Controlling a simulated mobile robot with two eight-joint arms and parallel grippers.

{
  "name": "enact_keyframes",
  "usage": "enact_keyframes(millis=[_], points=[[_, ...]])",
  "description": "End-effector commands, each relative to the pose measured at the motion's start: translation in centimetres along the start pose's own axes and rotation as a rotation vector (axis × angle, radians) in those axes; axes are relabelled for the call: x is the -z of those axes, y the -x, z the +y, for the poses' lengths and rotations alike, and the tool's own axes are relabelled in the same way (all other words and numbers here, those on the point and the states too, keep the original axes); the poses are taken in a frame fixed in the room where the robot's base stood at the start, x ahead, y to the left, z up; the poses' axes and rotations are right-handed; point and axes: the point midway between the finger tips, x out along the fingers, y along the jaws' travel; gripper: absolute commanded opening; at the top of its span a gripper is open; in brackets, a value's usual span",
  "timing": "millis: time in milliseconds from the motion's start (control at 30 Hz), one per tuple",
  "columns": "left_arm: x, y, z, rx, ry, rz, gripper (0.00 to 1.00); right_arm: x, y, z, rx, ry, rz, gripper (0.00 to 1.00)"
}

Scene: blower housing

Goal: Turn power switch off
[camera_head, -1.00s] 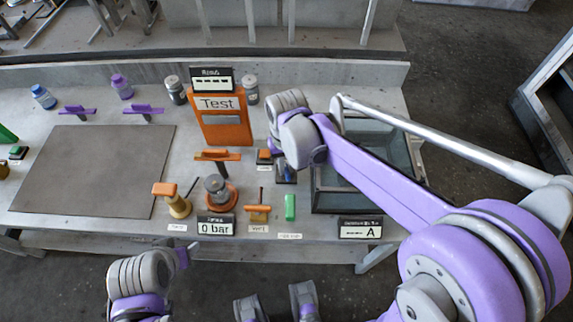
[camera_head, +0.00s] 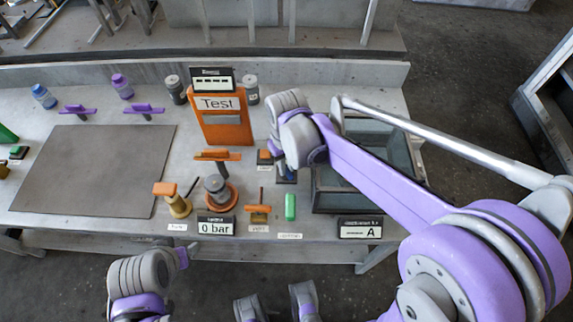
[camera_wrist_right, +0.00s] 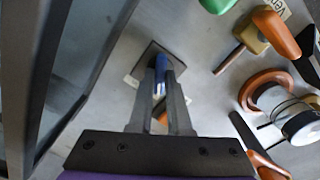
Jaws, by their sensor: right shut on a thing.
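The power switch is a small blue lever on a dark square base, right of the orange-capped button on the bench; its blue part shows in the wrist view (camera_wrist_right: 162,66) and its base in the head view (camera_head: 287,181). My right gripper (camera_wrist_right: 163,82) reaches down over it, its two grey fingers closed on the blue lever. In the head view the right wrist hides most of the gripper and part of the switch. My left arm is at the bottom left, off the bench front; its gripper (camera_head: 183,257) shows only in part and its fingers cannot be made out.
A glass-sided box (camera_head: 345,200) stands close to the right of the switch. A green handle (camera_head: 290,207), an orange valve (camera_head: 258,210) and a gauge fitting (camera_head: 216,188) stand nearby to the left and front. An orange Test panel (camera_head: 222,120) is behind.

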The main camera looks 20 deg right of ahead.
Motion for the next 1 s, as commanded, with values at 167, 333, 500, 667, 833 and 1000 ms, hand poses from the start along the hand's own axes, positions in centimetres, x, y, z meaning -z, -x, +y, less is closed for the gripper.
enact_keyframes(millis=[167, 333, 500, 667, 833, 1000], points=[[0.0, 0.0, 0.0, 0.000, 0.000, 0.000, 0.64, 0.0, 0.0, 0.0, 0.000, 0.001, 0.000, 0.41], [0.0, 0.0, 0.0, 0.000, 0.000, 0.000, 0.64, 0.0, 0.0, 0.0, 0.000, 0.000, 0.000, 0.46], [0.0, 0.0, 0.0, 0.000, 0.000, 0.000, 0.64, 0.0, 0.2, 0.0, 0.000, 0.000, 0.000, 0.46], [0.2, 0.2, 0.0, 0.000, 0.000, 0.001, 0.64, 0.0, 1.9, 0.0, 0.000, 0.000, 0.000, 0.46], [0.4, 0.6, 0.0, 0.000, 0.000, 0.003, 0.64, 0.0, 5.4, 0.0, 0.000, 0.000, 0.000, 0.46], [0.6, 0.9, 0.0, 0.000, 0.000, 0.004, 0.64, 0.0, 8.6, 0.0, 0.000, 0.000, 0.000, 0.46]])
